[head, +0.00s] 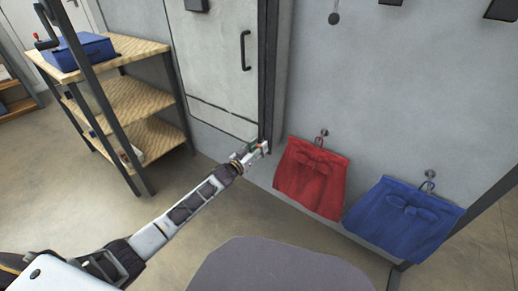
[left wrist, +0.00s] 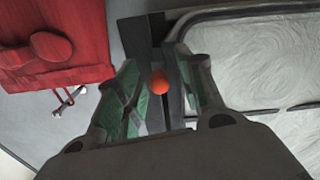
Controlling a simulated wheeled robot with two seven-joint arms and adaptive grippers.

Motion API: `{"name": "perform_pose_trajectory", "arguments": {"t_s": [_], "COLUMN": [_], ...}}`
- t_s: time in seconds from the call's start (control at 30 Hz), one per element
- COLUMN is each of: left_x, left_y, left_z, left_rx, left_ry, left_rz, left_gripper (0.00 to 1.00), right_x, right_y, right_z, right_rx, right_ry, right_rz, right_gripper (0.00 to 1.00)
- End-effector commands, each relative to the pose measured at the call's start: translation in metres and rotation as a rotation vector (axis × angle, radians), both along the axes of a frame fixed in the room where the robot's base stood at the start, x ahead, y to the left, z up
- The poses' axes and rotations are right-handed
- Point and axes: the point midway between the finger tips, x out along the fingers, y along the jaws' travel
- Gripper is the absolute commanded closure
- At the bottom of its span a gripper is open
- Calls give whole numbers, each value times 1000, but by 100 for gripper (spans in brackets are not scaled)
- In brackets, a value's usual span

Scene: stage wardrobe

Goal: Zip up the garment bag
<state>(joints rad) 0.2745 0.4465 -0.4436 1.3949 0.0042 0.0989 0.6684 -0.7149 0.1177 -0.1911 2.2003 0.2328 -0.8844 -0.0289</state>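My left gripper (head: 258,149) reaches to the wall beside a dark vertical strip (head: 268,75). In the left wrist view its two green-padded fingers (left wrist: 157,88) stand apart, with visible gaps around a small red-orange ball (left wrist: 159,83). The ball lies between the fingers in that picture, in front of the dark strip (left wrist: 176,95); I cannot tell whether either finger touches it. A pale panel (head: 222,60) in a dark frame adjoins the strip and fills the right of the wrist view (left wrist: 255,65). I cannot clearly identify a garment bag or zip. My right gripper is out of view.
A red cloth piece with a bow (head: 312,180) and a blue one (head: 405,220) hang from wall hooks right of the gripper. A wooden shelf unit (head: 130,100) with a blue case (head: 85,53) stands at left. Open floor lies between.

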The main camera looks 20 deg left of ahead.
Motion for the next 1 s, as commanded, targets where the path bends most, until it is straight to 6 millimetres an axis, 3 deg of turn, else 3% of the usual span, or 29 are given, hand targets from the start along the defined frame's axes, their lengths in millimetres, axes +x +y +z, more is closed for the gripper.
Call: {"name": "perform_pose_trajectory", "arguments": {"t_s": [0.43, 0.73, 1.0], "left_x": [4, 4, 4], "left_y": [-2, -2, -2], "left_z": [0, 0, 0], "left_rx": [0, 0, -2], "left_ry": [0, 0, 1], "left_rz": [-1, -1, -1], "left_gripper": [62, 99, 100], "right_x": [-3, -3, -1], "right_y": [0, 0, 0], "right_z": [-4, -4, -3], "right_rx": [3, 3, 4], "right_ry": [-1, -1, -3], "right_rz": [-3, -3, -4], "right_gripper": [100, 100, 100]}}
